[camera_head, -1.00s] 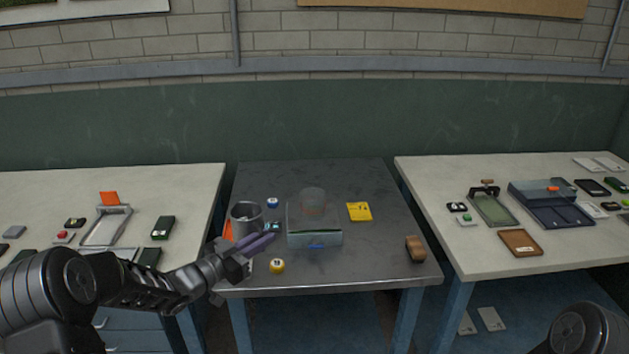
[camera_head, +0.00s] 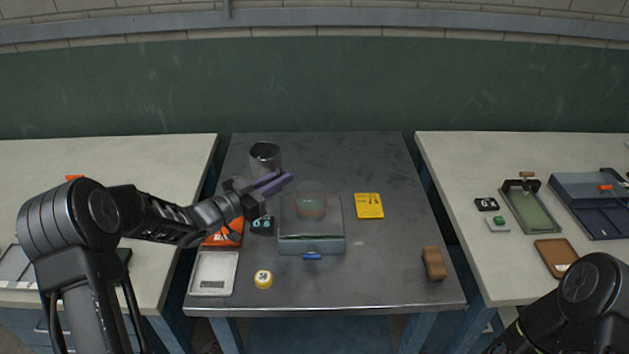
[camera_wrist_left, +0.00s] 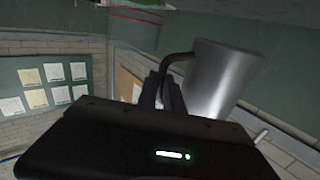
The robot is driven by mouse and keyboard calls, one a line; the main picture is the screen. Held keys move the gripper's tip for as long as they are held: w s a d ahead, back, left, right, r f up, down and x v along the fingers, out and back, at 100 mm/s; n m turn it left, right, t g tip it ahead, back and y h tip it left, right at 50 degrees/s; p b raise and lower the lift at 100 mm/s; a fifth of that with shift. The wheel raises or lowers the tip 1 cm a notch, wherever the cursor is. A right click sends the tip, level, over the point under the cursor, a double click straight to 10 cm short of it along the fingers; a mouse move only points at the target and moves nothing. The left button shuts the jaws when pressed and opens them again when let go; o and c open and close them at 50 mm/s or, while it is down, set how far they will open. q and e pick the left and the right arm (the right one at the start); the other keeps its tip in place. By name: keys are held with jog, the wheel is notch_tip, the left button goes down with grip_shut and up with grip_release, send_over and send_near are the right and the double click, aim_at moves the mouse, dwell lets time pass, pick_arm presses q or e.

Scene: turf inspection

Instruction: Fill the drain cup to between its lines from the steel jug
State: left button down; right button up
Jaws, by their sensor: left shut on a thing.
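The steel jug (camera_head: 265,157) is a grey metal cylinder, seen up and left of the drain cup in the head view. My left gripper (camera_head: 286,181) is shut on its handle; the wrist view shows the jug (camera_wrist_left: 222,82) beside the fingers (camera_wrist_left: 163,92), fairly upright to slightly tilted. The clear drain cup (camera_head: 311,205) stands on a pale translucent block (camera_head: 312,243), with faint reddish and green tones on it. Red rings on a clear shape, likely the cup, show at the top of the wrist view (camera_wrist_left: 135,16). My right gripper is out of view.
On the grey table are a white scale (camera_head: 213,274), a yellow round piece (camera_head: 263,279), a yellow card (camera_head: 369,206), a brown brush-like block (camera_head: 434,264), an orange item (camera_head: 224,236) and a small dark display (camera_head: 262,225). The table's right part is mostly clear.

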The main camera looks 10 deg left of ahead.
pick_arm(q)
jog(key=shift+s+r, duration=0.1)
jog(key=shift+r, duration=0.1)
jog(key=shift+d+f, duration=0.1)
jog(key=d+m, duration=0.1)
jog(key=m, duration=0.1)
jog(key=d+m+g+y, duration=0.1)
jog(key=m, duration=0.1)
jog(key=s+d+m+y, duration=0.1)
jog(key=m, duration=0.2)
jog(key=shift+d+r+b, duration=0.15)
jog(key=shift+r+b, duration=0.25)
dwell(0.4)
jog(key=shift+a+r+m+y+b, duration=0.15)
jog(key=shift+m+y+b, duration=0.1)
jog(key=shift+m, duration=0.25)
jog(key=shift+a+f+m+y+b, duration=0.15)
jog(key=shift+m+y+b, duration=0.1)
jog(key=shift+m, duration=0.25)
jog(key=shift+d+r, duration=0.1)
jog(key=shift+r, duration=0.05)
dwell(0.4)
jog(key=shift+a, duration=0.2)
